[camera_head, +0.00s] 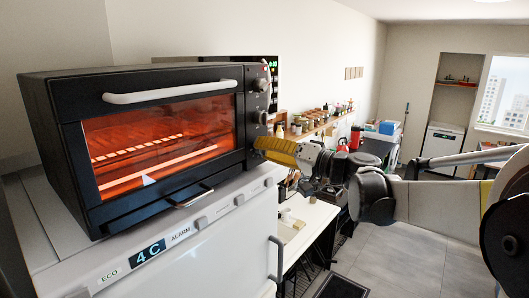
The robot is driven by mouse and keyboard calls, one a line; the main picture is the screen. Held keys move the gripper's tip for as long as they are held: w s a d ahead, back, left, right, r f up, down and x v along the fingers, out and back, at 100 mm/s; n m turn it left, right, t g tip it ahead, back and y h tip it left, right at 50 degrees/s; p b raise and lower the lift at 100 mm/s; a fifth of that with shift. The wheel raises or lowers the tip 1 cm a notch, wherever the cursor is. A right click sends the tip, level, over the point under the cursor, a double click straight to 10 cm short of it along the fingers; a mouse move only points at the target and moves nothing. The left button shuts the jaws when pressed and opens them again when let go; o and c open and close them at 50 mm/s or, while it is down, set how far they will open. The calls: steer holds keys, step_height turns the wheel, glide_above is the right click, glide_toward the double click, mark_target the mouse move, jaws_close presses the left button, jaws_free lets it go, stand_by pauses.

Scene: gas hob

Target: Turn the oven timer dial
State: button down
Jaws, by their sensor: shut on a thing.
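The black oven (150,135) stands on a white appliance, its window glowing orange. Its narrow control panel at the right edge shows an upper dial (260,85) and a dial below it (261,117). My gripper (260,145) comes in from the right, with its yellow part at the lower end of this panel. It is shut on the oven timer dial at the bottom of the panel. That dial and the fingertips are mostly hidden by the gripper, so the dial's angle cannot be seen.
The white appliance (190,258) has a front display reading "4C" and a handle at its right. The oven's long handle (170,91) juts out above the window. A counter (305,222) lies below my gripper, and open tiled floor (410,265) lies right.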

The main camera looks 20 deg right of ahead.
steer(key=m+b, duration=0.1)
steer(key=m, duration=0.2)
steer(key=shift+f+b, duration=0.15)
steer(key=shift+b, duration=0.15)
steer(key=shift+m+b, duration=0.65)
steer(key=shift+m, duration=1.35)
steer(key=c, duration=1.1)
jaws_free()
steer(key=shift+o, duration=0.2)
steer(key=v, duration=1.2)
steer(key=shift+a+f, duration=0.1)
steer(key=shift+f, duration=0.1)
